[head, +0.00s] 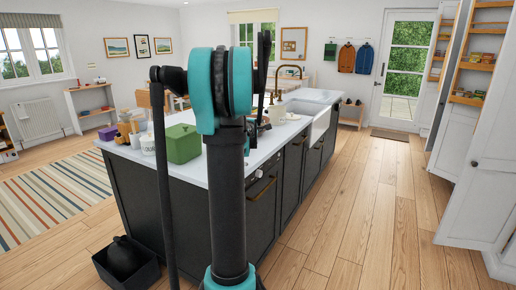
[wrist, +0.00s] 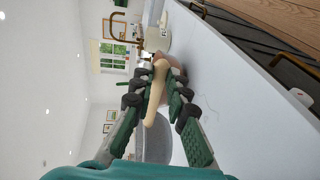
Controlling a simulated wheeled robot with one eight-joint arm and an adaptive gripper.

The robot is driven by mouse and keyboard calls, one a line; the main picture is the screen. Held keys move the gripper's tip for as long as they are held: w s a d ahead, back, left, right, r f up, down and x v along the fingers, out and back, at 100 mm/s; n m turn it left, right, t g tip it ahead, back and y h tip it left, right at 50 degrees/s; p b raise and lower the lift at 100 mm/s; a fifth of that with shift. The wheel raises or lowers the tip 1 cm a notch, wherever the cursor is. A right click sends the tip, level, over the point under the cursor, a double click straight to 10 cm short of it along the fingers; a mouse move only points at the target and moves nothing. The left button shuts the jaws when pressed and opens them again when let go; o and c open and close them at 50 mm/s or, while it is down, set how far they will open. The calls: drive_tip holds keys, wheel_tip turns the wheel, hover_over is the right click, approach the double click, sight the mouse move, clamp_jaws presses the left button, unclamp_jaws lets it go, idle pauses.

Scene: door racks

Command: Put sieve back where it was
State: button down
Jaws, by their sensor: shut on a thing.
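In the wrist view, my gripper (wrist: 157,97) is shut on a pale, wood-coloured handle (wrist: 156,92), which lies between its dark pads. A grey rounded shape (wrist: 155,142) shows beyond the handle's near end; it looks like the sieve's bowl, but I cannot tell for sure. The held thing is above or beside the white worktop (wrist: 230,85). In the head view my arm blocks the middle, and the gripper and sieve are not clearly visible there.
The dark island (head: 150,200) carries a green box (head: 182,143) and several small things. Tall white doors with wooden racks (head: 473,60) stand open at the right. The wooden floor (head: 365,200) between them is clear. A dark bin (head: 125,262) stands at the island's left end.

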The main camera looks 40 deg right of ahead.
wheel_tip(320, 180, down, 11)
drive_tip(key=shift+r, duration=0.15)
idle(0.4)
drive_tip(key=c, duration=1.5)
unclamp_jaws()
drive_tip(key=v, duration=1.2)
